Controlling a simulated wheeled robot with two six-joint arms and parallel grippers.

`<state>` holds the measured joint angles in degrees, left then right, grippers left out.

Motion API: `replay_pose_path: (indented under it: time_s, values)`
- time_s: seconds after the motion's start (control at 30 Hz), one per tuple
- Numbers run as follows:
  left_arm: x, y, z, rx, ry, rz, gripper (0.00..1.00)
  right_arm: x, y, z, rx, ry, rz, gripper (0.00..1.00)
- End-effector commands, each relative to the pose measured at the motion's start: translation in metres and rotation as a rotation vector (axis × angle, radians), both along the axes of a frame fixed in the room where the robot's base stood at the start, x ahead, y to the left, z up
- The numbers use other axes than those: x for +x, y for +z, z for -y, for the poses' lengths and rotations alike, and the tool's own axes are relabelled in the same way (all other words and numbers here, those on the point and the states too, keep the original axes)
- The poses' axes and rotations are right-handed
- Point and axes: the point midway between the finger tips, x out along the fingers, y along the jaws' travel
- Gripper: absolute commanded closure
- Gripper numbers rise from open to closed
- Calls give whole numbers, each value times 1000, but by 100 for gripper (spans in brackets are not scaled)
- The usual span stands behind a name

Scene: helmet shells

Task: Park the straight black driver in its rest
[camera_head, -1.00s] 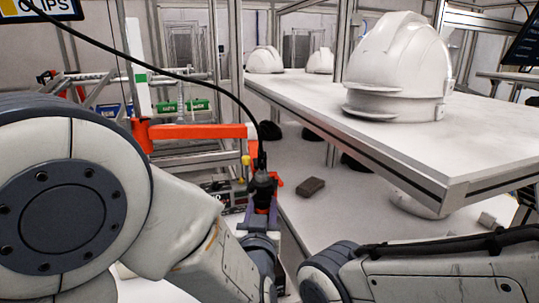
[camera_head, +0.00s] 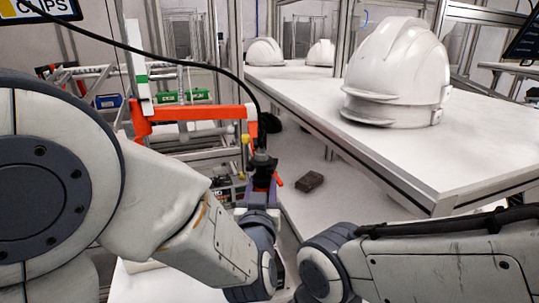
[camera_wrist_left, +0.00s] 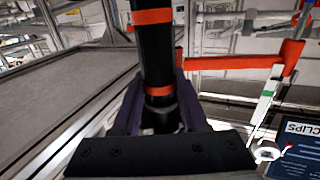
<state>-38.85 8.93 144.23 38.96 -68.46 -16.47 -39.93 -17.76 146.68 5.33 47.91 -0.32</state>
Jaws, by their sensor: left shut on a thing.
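The straight black driver (camera_head: 262,158) stands roughly upright in my left gripper (camera_head: 262,190), its black cable rising from the top and arching to the upper left. In the left wrist view the driver (camera_wrist_left: 155,55) shows orange bands, and the dark purple fingers of my left gripper (camera_wrist_left: 155,118) are shut around its lower part. An orange bracket (camera_head: 190,114) on a post with white and green parts stands just behind and left of the driver; it also shows in the left wrist view (camera_wrist_left: 225,63). I cannot tell whether they touch. My right gripper is out of view; only its arm shows.
A white helmet shell (camera_head: 395,75) sits on the white table (camera_head: 440,165) at right, with more shells (camera_head: 265,52) behind. A small brown block (camera_head: 309,181) lies on the lower surface. Green bins (camera_head: 170,97) stand behind the bracket.

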Motion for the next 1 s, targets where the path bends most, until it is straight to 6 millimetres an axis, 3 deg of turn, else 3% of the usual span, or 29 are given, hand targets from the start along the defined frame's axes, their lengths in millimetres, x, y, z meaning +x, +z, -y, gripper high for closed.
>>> replay_pose_path:
  time_s: [0.5, 0.83, 1.0]
  values:
    - [0, 59, 0, -2, 0, 3, 100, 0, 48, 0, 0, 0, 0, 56]
    - [1, 58, 0, -2, 0, 3, 100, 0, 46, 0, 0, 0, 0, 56]
    - [13, 57, -6, -3, 4, 4, 100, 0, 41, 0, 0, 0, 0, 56]
